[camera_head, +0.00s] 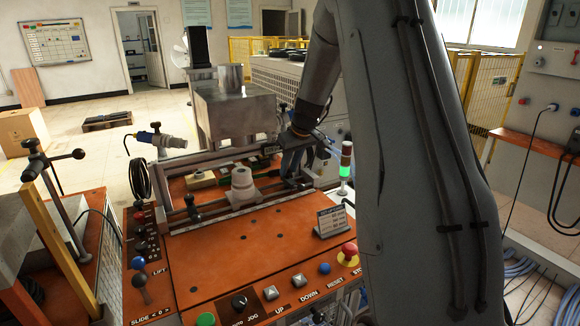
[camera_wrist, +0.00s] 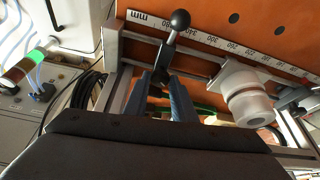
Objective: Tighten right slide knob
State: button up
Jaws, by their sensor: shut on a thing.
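The right slide knob (camera_wrist: 179,22) is a black ball on a metal lever, at the top centre of the wrist view, beside the ruler rail. My gripper (camera_wrist: 159,84) has its two blue-grey fingers on either side of the dark lower end of this lever and is shut on it. The exact contact is partly hidden between the fingers. In the head view my gripper (camera_head: 292,163) reaches down to the right end of the slide rail, and my arm hides part of that area.
A white stepped cylinder (camera_head: 242,183) stands left of my gripper; it also shows in the wrist view (camera_wrist: 246,98). A ruler (camera_wrist: 215,43) runs along the rail. A signal tower (camera_head: 346,166) glows green at right. The orange panel (camera_head: 245,250) carries buttons and a small sign.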

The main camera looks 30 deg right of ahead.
jog(key=shift+a+m+h+p, duration=0.1)
jog(key=shift+m+h+p, duration=0.4)
jog(key=shift+m, duration=0.6)
jog(key=shift+a+m+h+p, duration=0.1)
jog(key=shift+m+h+p, duration=0.4)
jog(key=shift+m, duration=0.6)
jog(key=o, duration=1.1)
jog(key=shift+s+r+b, duration=0.15)
jog(key=shift+r+b, duration=0.15)
jog(key=shift+r, duration=0.1)
jog(key=s+a+b, duration=0.1)
jog(key=s, duration=0.3)
jog(key=s+a+b, duration=0.1)
jog(key=s, duration=0.3)
jog(key=s+a+b, duration=0.1)
jog(key=s, duration=0.3)
jog(key=shift+r, duration=0.15)
jog(key=shift+c, duration=0.5)
